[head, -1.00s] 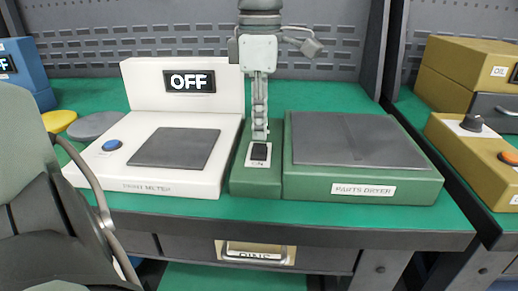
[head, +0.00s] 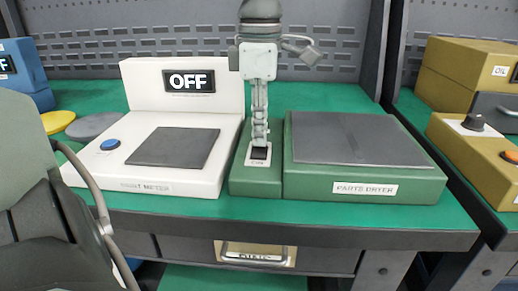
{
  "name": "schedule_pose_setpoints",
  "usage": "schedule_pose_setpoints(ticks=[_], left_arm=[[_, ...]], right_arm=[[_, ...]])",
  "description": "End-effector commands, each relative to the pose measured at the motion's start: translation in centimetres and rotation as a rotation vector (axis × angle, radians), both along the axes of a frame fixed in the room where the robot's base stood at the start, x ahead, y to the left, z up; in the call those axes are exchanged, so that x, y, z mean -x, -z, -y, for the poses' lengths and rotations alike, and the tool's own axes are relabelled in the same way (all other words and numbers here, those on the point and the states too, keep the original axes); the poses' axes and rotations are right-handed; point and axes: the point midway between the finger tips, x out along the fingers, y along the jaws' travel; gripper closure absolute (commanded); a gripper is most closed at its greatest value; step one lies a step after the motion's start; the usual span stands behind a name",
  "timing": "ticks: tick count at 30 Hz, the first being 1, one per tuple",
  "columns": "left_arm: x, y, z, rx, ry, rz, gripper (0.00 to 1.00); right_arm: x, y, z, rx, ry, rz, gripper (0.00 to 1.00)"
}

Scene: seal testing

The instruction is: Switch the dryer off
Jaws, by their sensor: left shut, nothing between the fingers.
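The green parts dryer (head: 365,188) stands on the bench, with a dark grey lid on top and a "PARTS DRYER" label. Its narrower left section carries a black rocker switch (head: 259,153) on a white plate. My left gripper (head: 259,142) points straight down over the switch, shut and empty, its tips at the far edge of the rocker. They look in contact with it, but I cannot be sure. The tips hide part of the switch. My right gripper is not clearly in view.
A white meter (head: 150,184) with a blue button and a display reading "OFF" stands close left of the dryer. Yellow and grey discs (head: 93,126) lie farther left. An ochre oil unit (head: 470,140) with knobs stands at the right. A drawer handle (head: 252,256) is below the bench edge.

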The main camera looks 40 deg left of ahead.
Motion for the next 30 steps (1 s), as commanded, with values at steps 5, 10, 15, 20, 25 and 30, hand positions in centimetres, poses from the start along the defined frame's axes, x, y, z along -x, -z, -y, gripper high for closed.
schedule_pose_setpoints(ticks=[5, 10, 15, 20, 25, 30], left_arm=[[0.0, 0.4, 0.0, 0.001, 0.0, -0.001, 1.0], [0.0, 0.1, 0.0, 0.001, 0.0, -0.001, 1.0], [0.0, -1.1, 0.0, 0.001, 0.0, 0.001, 1.0], [0.0, -2.5, 0.0, 0.001, 0.0, 0.001, 1.0], [0.0, -3.8, 0.0, 0.001, 0.0, 0.001, 1.0], [0.0, -5.2, 0.0, 0.001, 0.0, -0.001, 1.0]], right_arm=[[0.0, 0.3, 0.0, 0.0, 0.0, 0.0, 0.6], [0.0, 0.0, 0.0, 0.0, 0.0, 0.0, 0.6], [0.0, -0.9, 0.0, 0.0, 0.0, 0.0, 0.6], [0.0, -1.9, 0.0, 0.0, 0.0, 0.0, 0.6], [0.0, -2.9, 0.0, 0.0, 0.0, 0.0, 0.6], [0.0, -4.0, 0.0, 0.0, 0.0, 0.0, 0.6]])
